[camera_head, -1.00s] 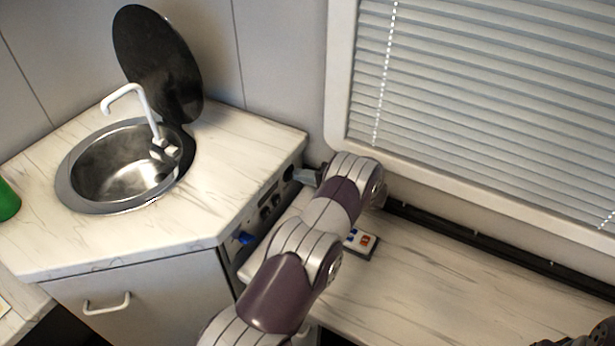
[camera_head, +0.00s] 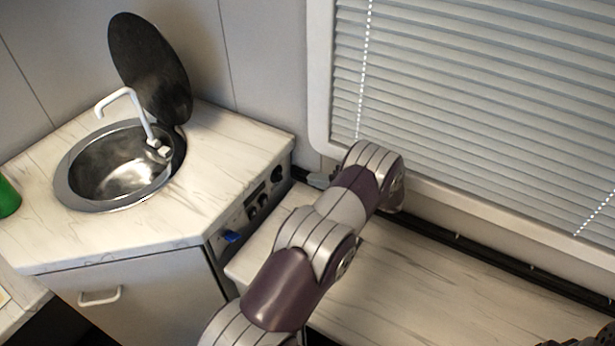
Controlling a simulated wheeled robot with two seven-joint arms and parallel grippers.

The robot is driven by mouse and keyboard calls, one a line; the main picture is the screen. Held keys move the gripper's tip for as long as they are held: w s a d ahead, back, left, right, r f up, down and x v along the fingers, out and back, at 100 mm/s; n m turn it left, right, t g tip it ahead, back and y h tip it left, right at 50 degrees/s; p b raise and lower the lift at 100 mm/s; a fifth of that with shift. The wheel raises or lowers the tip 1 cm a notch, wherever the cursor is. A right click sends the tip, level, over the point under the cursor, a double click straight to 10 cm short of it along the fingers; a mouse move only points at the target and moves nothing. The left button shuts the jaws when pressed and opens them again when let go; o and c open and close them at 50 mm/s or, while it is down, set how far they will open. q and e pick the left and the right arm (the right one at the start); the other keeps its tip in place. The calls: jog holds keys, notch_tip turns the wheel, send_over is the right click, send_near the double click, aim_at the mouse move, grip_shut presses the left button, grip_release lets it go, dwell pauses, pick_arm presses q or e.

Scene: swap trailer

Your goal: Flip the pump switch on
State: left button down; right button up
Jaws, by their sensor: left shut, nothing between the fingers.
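A dark control panel (camera_head: 247,218) runs along the right side of the sink counter, with several dark round fittings and a blue part (camera_head: 231,237) near its front end. The fittings are too small for me to tell which one is the pump switch or how it is set. My left gripper (camera_head: 316,180) is shut and empty. My left arm covers part of the area right of the panel. A dark part at the bottom right corner is cut off; I cannot tell if it is my right gripper.
The marbled counter (camera_head: 215,180) holds a round steel sink (camera_head: 85,195) with a white faucet (camera_head: 130,100) and a raised dark lid (camera_head: 150,65). A lower marbled surface (camera_head: 420,290) lies at right, largely clear. A blinded window (camera_head: 480,110) is behind it.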

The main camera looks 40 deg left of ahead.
pick_arm(q)
jog(key=d+r, duration=0.2)
jog(key=d, duration=0.1)
jog(key=shift+d, duration=0.2)
pick_arm(e)
jog(key=shift+s+a, duration=0.25)
jog(key=shift+a, duration=0.35)
pick_arm(q)
jog(key=shift+w+d, duration=0.1)
pick_arm(e)
jog(key=shift+d+f, duration=0.1)
